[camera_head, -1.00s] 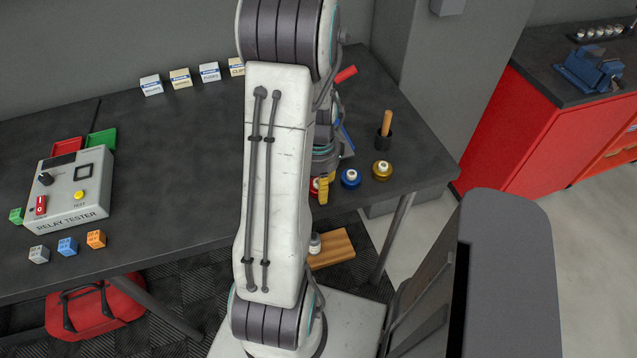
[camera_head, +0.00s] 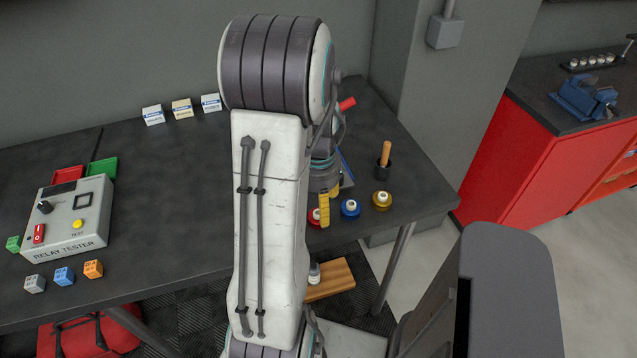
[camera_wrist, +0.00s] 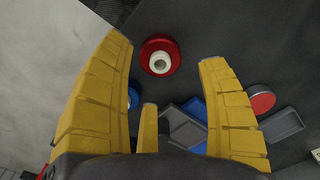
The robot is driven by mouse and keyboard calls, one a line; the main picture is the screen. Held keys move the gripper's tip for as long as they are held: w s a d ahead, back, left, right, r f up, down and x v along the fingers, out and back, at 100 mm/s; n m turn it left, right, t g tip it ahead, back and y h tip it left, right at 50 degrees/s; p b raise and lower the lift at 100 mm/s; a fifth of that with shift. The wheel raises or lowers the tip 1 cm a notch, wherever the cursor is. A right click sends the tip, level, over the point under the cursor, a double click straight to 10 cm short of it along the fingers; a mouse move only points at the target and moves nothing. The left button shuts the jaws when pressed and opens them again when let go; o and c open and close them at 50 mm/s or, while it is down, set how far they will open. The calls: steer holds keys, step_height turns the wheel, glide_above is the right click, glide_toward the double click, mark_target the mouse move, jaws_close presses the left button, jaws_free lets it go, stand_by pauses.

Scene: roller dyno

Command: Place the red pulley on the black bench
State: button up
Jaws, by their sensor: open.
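The red pulley (camera_head: 315,217) shows as a sliver at the front edge of the black bench (camera_head: 170,200), mostly hidden behind my gripper (camera_head: 324,208). In the wrist view the red pulley (camera_wrist: 147,53) has a white hub and lies just beyond and between my yellow fingertips (camera_wrist: 166,52). The fingers are open, with a visible gap on the right side; I see no clear contact. Whether the pulley rests fully on the bench top cannot be told.
A blue pulley (camera_head: 350,209) and a yellow pulley (camera_head: 382,202) stand to the right. Behind them is a black cup with a wooden handle (camera_head: 384,155). A relay tester (camera_head: 66,222) and small cubes are at the left. The bench middle is largely clear.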

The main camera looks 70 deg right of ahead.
mark_target(318, 213)
steer(key=shift+d+r+b, duration=0.1)
steer(key=shift+r+b, duration=0.35)
steer(key=shift+b, duration=0.25)
steer(key=shift+r+b, duration=1.6)
steer(key=shift+r, duration=1.65)
steer(key=w+a+r+n+t+h, duration=0.1)
steer(key=w+a+r+n, duration=0.2)
steer(key=w+a+n, duration=0.8)
steer(key=w+a+f+n+t+y, duration=0.1)
steer(key=a+n, duration=0.5)
steer(key=a, duration=1.5)
steer(key=shift+w+a+f+n+t, duration=0.25)
steer(key=shift+w+n+t, duration=0.05)
steer(key=shift+w+t, duration=0.55)
